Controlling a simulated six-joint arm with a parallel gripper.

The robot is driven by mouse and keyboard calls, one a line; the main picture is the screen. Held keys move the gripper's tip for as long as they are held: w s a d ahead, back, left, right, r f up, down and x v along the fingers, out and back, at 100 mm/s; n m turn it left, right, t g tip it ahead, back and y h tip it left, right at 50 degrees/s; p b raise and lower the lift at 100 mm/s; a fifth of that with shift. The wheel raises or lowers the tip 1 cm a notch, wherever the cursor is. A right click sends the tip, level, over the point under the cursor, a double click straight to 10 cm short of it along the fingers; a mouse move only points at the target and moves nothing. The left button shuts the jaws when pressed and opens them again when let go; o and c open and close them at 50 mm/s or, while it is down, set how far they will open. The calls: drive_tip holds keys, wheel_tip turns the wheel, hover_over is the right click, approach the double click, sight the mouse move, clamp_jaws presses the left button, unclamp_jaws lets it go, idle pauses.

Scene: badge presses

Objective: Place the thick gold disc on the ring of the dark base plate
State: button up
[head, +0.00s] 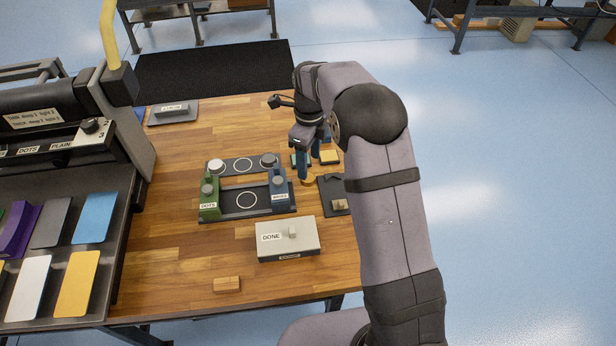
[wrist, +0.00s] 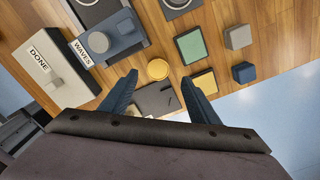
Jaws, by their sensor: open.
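The gold disc (wrist: 158,69) lies flat on the wooden table in the wrist view, ahead of and between my fingers. In the head view a gold edge of it (head: 307,182) shows just below my gripper. My gripper (head: 309,168) is open and empty, pointing down above the table; its two blue fingers also show in the wrist view (wrist: 160,77). The dark base plate (head: 266,207) with a pale ring lies left of my gripper, between a green DOTS press (head: 209,198) and a blue WAVES press (head: 280,192). The ring is bare.
A grey strip (head: 225,166) with its own ring lies behind the base plate. A white DONE box (head: 287,245) stands in front. Green (wrist: 190,46) and yellow (wrist: 208,84) tiles, two small cubes and a dark plate (wrist: 152,100) surround the disc. The front-left table is mostly clear.

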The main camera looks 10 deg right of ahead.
drive_tip(key=shift+s+f+p, duration=0.1)
drive_tip(key=shift+f+p, duration=0.2)
drive_tip(key=shift+p, duration=0.05)
drive_tip(key=shift+a+f+p, duration=0.15)
drive_tip(key=shift+f+p, duration=0.9)
drive_tip(key=shift+f, duration=1.25)
drive_tip(key=c, duration=1.3)
drive_tip(key=shift+o, duration=0.2)
wheel_tip(320, 180, up, 10)
drive_tip(key=b, duration=0.3)
drive_tip(key=n, duration=0.5)
approach(247, 200)
drive_tip(key=shift+f+p, duration=0.6)
drive_tip(key=shift+f, duration=0.6)
